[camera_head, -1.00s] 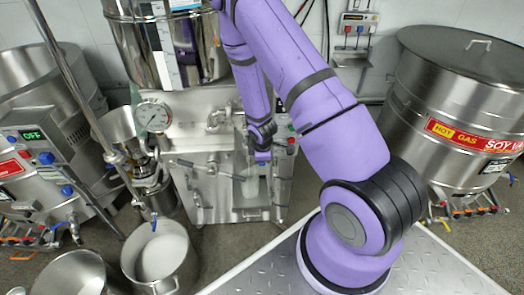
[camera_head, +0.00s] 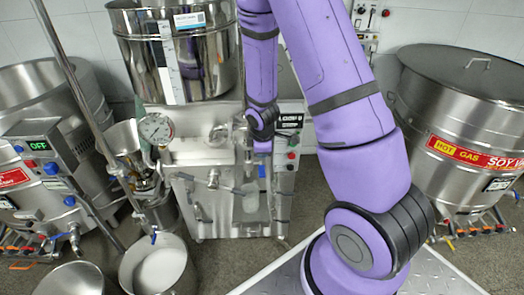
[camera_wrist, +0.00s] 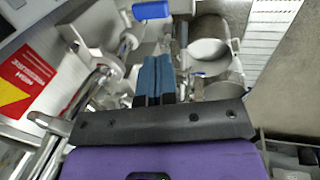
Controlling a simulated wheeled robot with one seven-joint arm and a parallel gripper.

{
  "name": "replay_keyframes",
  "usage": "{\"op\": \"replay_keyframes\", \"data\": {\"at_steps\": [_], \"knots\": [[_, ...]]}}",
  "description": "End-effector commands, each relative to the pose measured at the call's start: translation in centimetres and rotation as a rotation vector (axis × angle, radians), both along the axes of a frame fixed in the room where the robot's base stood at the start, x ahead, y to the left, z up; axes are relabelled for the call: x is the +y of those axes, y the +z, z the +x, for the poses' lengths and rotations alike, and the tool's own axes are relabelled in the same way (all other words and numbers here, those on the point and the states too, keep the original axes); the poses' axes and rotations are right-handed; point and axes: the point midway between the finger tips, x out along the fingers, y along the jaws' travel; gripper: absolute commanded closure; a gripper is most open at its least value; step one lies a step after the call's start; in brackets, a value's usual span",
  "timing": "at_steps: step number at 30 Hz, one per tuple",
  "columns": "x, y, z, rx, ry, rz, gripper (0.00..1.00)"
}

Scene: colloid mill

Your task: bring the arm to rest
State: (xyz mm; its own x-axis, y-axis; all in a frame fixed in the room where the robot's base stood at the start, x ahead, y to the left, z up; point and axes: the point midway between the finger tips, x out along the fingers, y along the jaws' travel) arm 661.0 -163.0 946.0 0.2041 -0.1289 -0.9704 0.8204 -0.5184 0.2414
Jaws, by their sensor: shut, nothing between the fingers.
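My purple arm crosses the right half of the head view, rising from its base at the bottom and folding over toward the mill. My gripper (camera_head: 262,148) hangs small in front of the steel mill (camera_head: 225,175), near its button panel. In the wrist view the blue-tipped fingers of my gripper (camera_wrist: 155,66) lie side by side, closed and empty. Whether any part of it touches the mill I cannot tell.
A steel hopper (camera_head: 185,50) tops the mill, with a pressure gauge (camera_head: 156,128) to its left. A pot (camera_head: 158,268) stands on the floor. Large vats stand left (camera_head: 50,90) and right (camera_head: 465,100). Open floor lies below the mill.

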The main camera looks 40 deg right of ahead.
Motion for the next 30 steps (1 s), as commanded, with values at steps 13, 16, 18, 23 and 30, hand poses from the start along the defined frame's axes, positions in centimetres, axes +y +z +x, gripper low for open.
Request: {"op": "replay_keyframes", "data": {"at_steps": [13, 16, 18, 23, 30], "knots": [[0.1, 0.7, -0.2, 0.0, 0.0, 0.0, 1.0], [0.1, 0.7, -0.1, 0.0, 0.0, 0.0, 1.0], [0.1, 0.7, -0.1, 0.0, 0.0, 0.0, 1.0], [0.1, 0.8, -0.1, -0.002, -0.003, 0.001, 1.0], [0.8, 5.4, 0.0, -0.045, -0.095, 0.02, 1.0]]}}
